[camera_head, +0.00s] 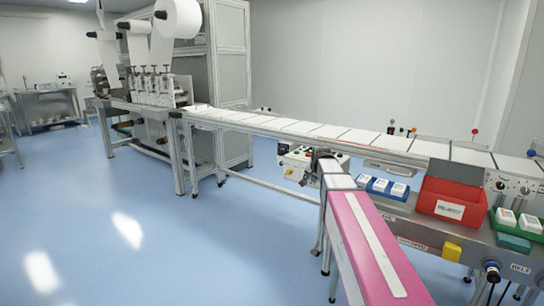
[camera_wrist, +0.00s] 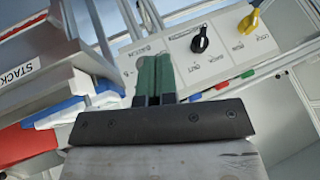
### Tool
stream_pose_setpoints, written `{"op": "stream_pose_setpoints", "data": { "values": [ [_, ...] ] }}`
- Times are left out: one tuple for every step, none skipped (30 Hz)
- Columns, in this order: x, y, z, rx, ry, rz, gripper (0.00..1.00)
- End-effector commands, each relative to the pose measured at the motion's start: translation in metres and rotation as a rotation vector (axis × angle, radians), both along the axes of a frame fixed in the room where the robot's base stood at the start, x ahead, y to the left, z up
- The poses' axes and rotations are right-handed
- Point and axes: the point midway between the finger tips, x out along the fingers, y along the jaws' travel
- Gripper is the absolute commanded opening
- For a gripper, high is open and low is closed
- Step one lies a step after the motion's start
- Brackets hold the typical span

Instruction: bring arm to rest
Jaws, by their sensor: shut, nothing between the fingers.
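In the wrist view my gripper (camera_wrist: 155,62) shows as two green fingers side by side, closed together with nothing between them. They extend from a dark plate with screws. A pale control panel (camera_wrist: 170,55) with a black knob (camera_wrist: 200,42) and a yellow knob (camera_wrist: 248,22) lies beyond the fingertips. I cannot tell the exact gap, and no contact is clear. In the head view my arm reaches away from me, toward the conveyor, and its far end is beside a white control box (camera_head: 294,163). The fingers cannot be made out there.
A long conveyor (camera_head: 290,127) carrying white sheets runs from the roll-fed machine (camera_head: 150,95) to the right. Right of my arm are a blue tray (camera_head: 370,190), a red bin (camera_head: 436,206), a green tray (camera_head: 510,232) and a yellow block (camera_head: 452,251). The blue floor (camera_head: 90,210) at left is clear.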

Motion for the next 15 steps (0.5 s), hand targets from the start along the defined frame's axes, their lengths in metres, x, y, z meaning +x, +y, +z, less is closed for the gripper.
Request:
{"op": "stream_pose_setpoints", "data": {
  "values": [
    [-0.018,0.000,-0.018,-0.014,0.031,0.023,0.00],
    [-0.028,0.001,-0.030,-0.025,0.053,0.040,0.00],
    [-0.042,0.001,-0.045,-0.040,0.084,0.066,0.00],
    [-0.054,0.001,-0.058,-0.051,0.108,0.088,0.00],
    [-0.065,0.001,-0.070,-0.063,0.132,0.109,0.00],
    [-0.081,0.001,-0.086,-0.077,0.167,0.140,0.00],
    [-0.093,0.001,-0.097,-0.086,0.190,0.162,0.00],
    [-0.105,0.002,-0.108,-0.096,0.216,0.185,0.00],
    [-0.121,0.002,-0.122,-0.107,0.248,0.216,0.00],
    [-0.133,0.002,-0.133,-0.116,0.273,0.241,0.00],
    [-0.146,0.002,-0.142,-0.124,0.297,0.265,0.00],
    [-0.163,0.002,-0.155,-0.133,0.330,0.298,0.00],
    [-0.175,0.003,-0.164,-0.139,0.353,0.321,0.00],
    [-0.188,0.003,-0.173,-0.145,0.377,0.345,0.00],
    [-0.205,0.003,-0.183,-0.152,0.407,0.378,0.00]
  ]
}}
